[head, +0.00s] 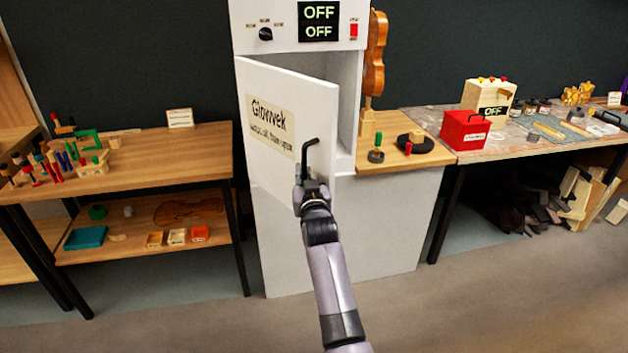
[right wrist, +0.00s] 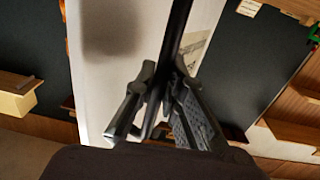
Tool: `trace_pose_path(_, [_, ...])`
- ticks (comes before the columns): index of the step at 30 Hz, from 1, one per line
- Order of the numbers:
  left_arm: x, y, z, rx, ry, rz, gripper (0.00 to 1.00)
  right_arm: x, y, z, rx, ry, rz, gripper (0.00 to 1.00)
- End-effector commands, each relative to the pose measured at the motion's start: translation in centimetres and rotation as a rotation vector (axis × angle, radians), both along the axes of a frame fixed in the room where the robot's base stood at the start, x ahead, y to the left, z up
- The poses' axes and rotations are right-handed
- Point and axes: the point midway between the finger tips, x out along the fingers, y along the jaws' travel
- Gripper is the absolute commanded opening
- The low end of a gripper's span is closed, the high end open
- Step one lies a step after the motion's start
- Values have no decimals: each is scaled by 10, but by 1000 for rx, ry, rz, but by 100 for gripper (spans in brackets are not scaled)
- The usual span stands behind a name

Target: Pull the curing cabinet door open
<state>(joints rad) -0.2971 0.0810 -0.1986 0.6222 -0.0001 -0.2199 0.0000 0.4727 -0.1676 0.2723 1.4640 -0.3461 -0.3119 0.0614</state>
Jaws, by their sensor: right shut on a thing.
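The white curing cabinet (head: 348,90) stands in the middle of the head view. Its door (head: 312,100) is partly open, hinged at the left, with its free right edge swung out toward me. The door bears a printed label and a black handle (head: 306,152) near its free edge. My right gripper (head: 309,184) is shut on the handle's lower part. In the right wrist view the fingers (right wrist: 163,105) close around the dark handle bar (right wrist: 177,35), with the white door (right wrist: 110,60) behind. My left gripper is not in view.
A wooden shelf bench (head: 150,155) with clamps and tools stands at the left. At the right, a wooden bench (head: 410,158) holds a violin body (head: 375,55); beyond it are a red box (head: 464,131) and a long worktable (head: 540,148). The floor (head: 440,310) before the cabinet looks clear.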

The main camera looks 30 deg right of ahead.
Motion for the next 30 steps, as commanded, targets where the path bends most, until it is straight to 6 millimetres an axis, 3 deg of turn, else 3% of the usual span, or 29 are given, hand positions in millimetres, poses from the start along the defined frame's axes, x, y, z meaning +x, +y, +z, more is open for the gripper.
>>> trace_pose_path(15, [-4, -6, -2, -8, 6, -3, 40, 5, 4, 4, -4, -7, -7, 0])
trace_pose_path(16, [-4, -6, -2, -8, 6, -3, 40, 5, 4, 4, -3, -7, -7, 11])
trace_pose_path(24, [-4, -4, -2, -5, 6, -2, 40, 5, 4, 3, -2, -5, -7, 29])
trace_pose_path(30, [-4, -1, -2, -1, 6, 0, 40, 5, 4, 2, -2, -4, -7, 31])
